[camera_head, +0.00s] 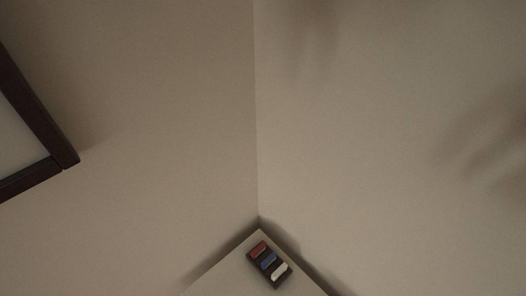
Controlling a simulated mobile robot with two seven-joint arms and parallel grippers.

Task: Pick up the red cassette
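The red cassette (258,249) sits at the far end of a small dark holder (284,285) near the bottom of the head view. It is the one closest to the room corner. A blue cassette (268,260) and a white cassette (279,271) sit in the same holder, in a row with it. The holder rests on a pale surface (233,268) set into the corner. Neither of my grippers shows in the head view.
Two bare walls meet in a corner just behind the pale surface. A dark-framed picture (66,160) hangs on the left wall (170,120). Soft shadows lie on the right wall (390,130). The surface around the holder looks clear.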

